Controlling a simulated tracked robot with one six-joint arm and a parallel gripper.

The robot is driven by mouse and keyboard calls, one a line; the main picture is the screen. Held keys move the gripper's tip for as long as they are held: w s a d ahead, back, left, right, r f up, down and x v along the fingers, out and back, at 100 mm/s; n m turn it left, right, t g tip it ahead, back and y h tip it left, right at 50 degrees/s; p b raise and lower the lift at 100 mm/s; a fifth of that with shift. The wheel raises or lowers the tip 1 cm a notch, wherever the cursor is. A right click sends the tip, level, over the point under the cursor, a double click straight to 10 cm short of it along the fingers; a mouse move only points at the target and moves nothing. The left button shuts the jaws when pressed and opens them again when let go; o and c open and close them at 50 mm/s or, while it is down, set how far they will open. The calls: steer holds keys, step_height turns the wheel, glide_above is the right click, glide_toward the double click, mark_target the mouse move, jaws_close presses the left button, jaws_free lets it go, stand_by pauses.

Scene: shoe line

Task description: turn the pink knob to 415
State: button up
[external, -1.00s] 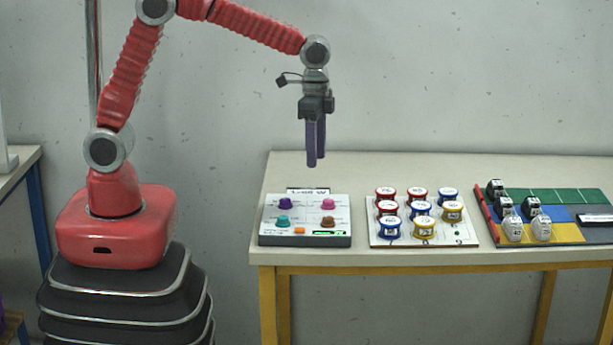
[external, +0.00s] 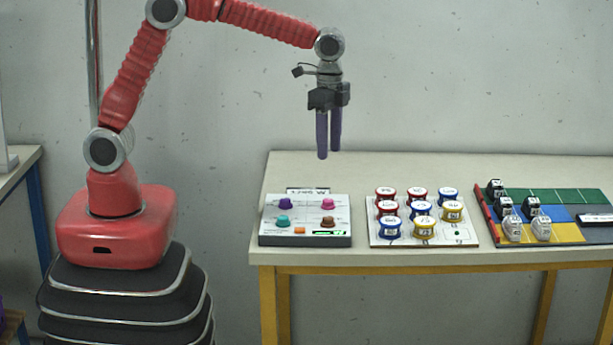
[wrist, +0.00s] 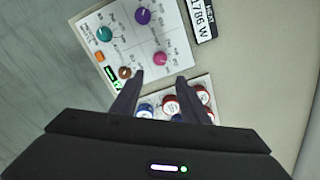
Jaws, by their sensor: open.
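The pink knob (external: 328,203) is at the upper right of a white control panel (external: 305,215) on the table. In the wrist view the pink knob (wrist: 160,58) shows just beyond my left fingertip. The panel also bears a purple knob (external: 285,203), a teal knob (external: 283,220), a brown knob (external: 328,221), an orange button (external: 299,230) and a green display (external: 328,233) too small to read. My gripper (external: 329,155) is open and empty, pointing down in the air above the panel. Nothing touches the pink knob.
Right of the panel, a white board (external: 374,236) holds several red, blue and yellow round containers. Further right is a coloured mat (external: 575,233) with black and white shoe-like items. A plate with lettering (wrist: 200,18) lies behind the panel.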

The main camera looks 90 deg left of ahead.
mark_target(328, 199)
step_height(328, 199, down, 13)
steer(key=shift+f, duration=0.1)
stand_by(0.5)
steer(key=shift+c, duration=0.5)
jaws_close()
steer(key=shift+n, duration=0.5)
steer(key=n, duration=0.2)
steer(key=shift+n, duration=0.3)
steer(key=n, duration=0.4)
